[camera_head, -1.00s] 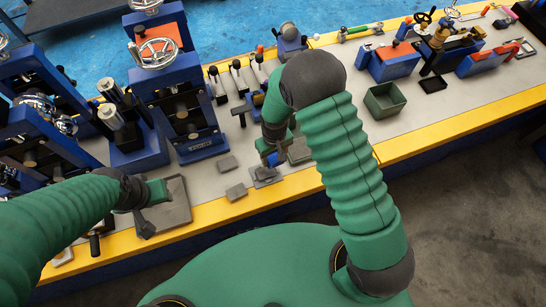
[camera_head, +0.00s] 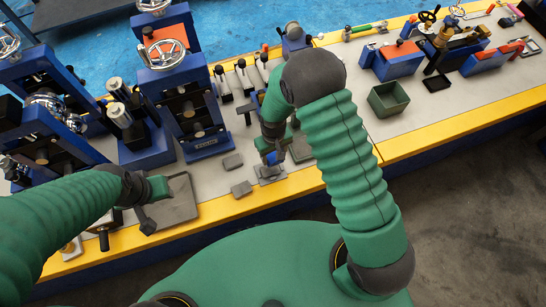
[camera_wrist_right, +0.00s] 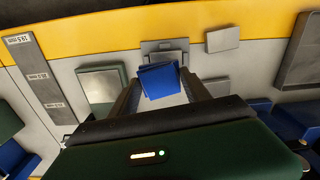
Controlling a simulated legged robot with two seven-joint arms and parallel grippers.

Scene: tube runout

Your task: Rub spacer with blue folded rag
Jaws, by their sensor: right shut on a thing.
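My right gripper (camera_wrist_right: 163,88) is shut on the blue folded rag (camera_wrist_right: 158,79), which sits between its two fingers in the right wrist view. In the head view this gripper (camera_head: 273,156) points down over the front part of the bench. A flat grey piece, seemingly the spacer (camera_wrist_right: 165,57), lies on a grey plate (camera_wrist_right: 164,44) just past the rag and is partly hidden by it. I cannot tell whether the rag touches it. In the head view the spacer (camera_head: 268,171) lies below the gripper. My left gripper (camera_head: 147,222) hangs over a grey tray; its jaw opening is unclear.
Loose grey blocks (camera_head: 241,188) (camera_head: 232,161) lie left of the spacer. The grey tray (camera_head: 181,207) is further left. A green-edged plate (camera_wrist_right: 100,86) lies beside the right gripper. Blue presses (camera_head: 189,112) stand behind at left; a green bin (camera_head: 388,99) stands at right.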

